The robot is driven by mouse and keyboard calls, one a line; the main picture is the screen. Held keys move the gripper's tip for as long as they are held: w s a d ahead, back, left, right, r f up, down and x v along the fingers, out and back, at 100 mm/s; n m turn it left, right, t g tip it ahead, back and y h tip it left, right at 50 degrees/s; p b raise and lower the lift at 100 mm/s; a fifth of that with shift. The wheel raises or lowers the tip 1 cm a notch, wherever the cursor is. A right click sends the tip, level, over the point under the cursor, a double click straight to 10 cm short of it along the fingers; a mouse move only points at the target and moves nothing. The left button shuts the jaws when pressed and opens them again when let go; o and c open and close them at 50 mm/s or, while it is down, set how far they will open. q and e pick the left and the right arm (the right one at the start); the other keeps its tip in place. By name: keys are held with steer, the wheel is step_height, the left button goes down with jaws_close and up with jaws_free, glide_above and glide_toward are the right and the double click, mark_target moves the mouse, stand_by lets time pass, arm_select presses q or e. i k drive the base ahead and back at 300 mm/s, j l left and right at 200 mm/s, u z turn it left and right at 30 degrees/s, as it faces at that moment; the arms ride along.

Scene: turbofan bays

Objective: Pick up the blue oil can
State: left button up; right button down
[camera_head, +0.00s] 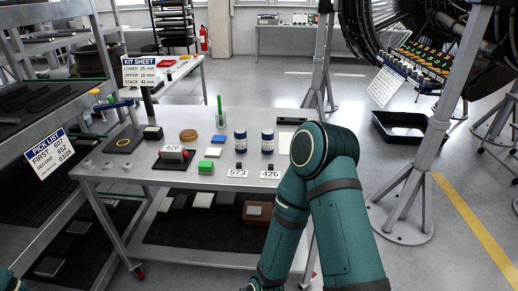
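Two similar small cans with dark blue and white bodies stand upright side by side on the grey metal bench (130,172). The left can (240,142) is behind a card reading 573 (238,173). The right can (267,142) is behind a card reading 426 (270,174). I cannot tell whether either is the blue oil can. My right arm's bent elbow rises just right of the cans, and its forearm runs down out of the picture. Neither gripper shows.
A pick list sign (50,146) hangs at left. A grey stand (405,215) is at right.

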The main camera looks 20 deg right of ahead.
mark_target(268, 134)
steer(key=i+j+z, duration=0.1)
steer(key=j+z, duration=0.7)
steer(key=z, duration=0.2)
steer(key=i+z, duration=0.4)
steer(key=i+j+z, duration=0.1)
steer(key=i+z, duration=0.3)
